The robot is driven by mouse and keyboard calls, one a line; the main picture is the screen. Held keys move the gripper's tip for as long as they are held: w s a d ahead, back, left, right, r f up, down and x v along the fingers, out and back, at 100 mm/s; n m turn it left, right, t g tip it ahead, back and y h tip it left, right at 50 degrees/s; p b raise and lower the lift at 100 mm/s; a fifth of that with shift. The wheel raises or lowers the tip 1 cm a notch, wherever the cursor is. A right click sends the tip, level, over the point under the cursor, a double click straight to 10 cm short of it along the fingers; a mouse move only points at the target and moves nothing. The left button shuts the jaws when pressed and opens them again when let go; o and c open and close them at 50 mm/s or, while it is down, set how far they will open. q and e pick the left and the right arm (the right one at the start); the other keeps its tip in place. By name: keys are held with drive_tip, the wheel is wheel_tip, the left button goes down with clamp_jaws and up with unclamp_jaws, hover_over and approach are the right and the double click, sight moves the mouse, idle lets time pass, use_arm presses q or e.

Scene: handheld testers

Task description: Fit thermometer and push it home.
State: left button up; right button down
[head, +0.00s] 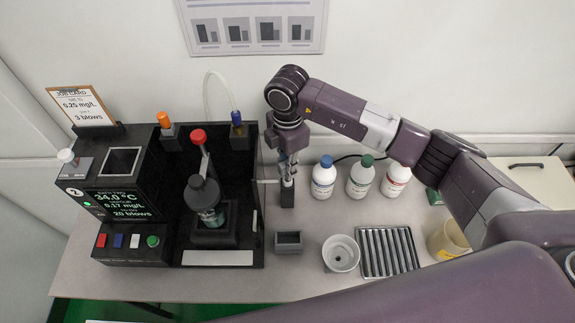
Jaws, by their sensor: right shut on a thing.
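A slim rod with a red cap (198,137), which looks like the thermometer, stands tilted in the black bay of the tester station. Its lower end is hidden behind a dark bottle (205,197), so I cannot tell how it is seated. My right gripper (287,176) is to the right of the station's side wall, pointing down. It is shut on a small dark block-like device (287,190), partly hidden by the fingers. A thin pale tube (266,181) runs from the wall toward this device; I cannot tell whether they touch. My left gripper is out of view.
The station's display box (116,204) is at left, with colored buttons below. Blue-capped (323,181), green-capped (361,180) and red-capped (396,183) bottles stand behind right. A small grey box (288,243), grey cup (341,257) and ribbed tray (361,255) are in front.

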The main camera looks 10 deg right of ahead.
drive_tip(key=shift+f+b, duration=0.65)
drive_tip(key=shift+f, duration=0.25)
drive_tip(key=c, duration=1.8)
unclamp_jaws()
drive_tip(key=shift+r, duration=0.15)
wheel_tip(320, 180, up, 12)
drive_tip(key=shift+f, duration=0.1)
drive_tip(key=shift+f, duration=0.1)
